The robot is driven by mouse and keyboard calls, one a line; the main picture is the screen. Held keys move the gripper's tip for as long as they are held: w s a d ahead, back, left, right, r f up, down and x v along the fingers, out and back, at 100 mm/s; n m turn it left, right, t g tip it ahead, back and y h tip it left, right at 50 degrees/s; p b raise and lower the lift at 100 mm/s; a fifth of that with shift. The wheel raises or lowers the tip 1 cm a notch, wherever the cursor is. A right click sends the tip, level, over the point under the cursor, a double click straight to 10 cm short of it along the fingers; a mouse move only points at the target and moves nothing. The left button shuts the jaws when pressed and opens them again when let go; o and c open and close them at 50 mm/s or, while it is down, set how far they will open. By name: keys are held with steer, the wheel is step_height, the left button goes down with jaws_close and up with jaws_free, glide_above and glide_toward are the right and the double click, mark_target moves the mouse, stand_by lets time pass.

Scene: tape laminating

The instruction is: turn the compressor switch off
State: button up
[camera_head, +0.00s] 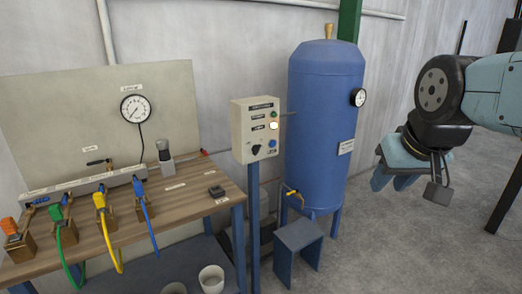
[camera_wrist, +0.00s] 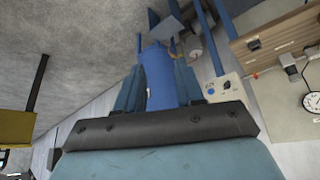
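The cream compressor control box (camera_head: 255,118) stands on a blue post in the head view. It carries a black rotary switch (camera_head: 256,149), a green lamp, a bright yellow-white lamp (camera_head: 273,126) and a blue button (camera_head: 272,143). The switch's setting is too small to read. My gripper (camera_head: 391,182) is at the right, well apart from the box, fingers pointing down. In the wrist view my gripper (camera_wrist: 158,98) is open and empty, with the tank showing between its fingers. The control box (camera_wrist: 225,90) shows right of the fingers there.
A blue compressor tank (camera_head: 325,120) with a gauge stands between the box and my gripper. A blue stool-like stand (camera_head: 298,236) is on the floor before it. A wooden bench (camera_head: 180,197) with coloured hoses stands left.

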steer(key=shift+w+d, duration=0.1)
steer(key=w+f+m+t, duration=0.2)
steer(key=w+t, duration=0.1)
steer(key=w, duration=1.3)
steer(key=t+y, duration=0.6)
steer(key=y, duration=0.4)
glide_toward(259, 150)
steer(key=x, duration=0.8)
steer(key=shift+w, duration=0.2)
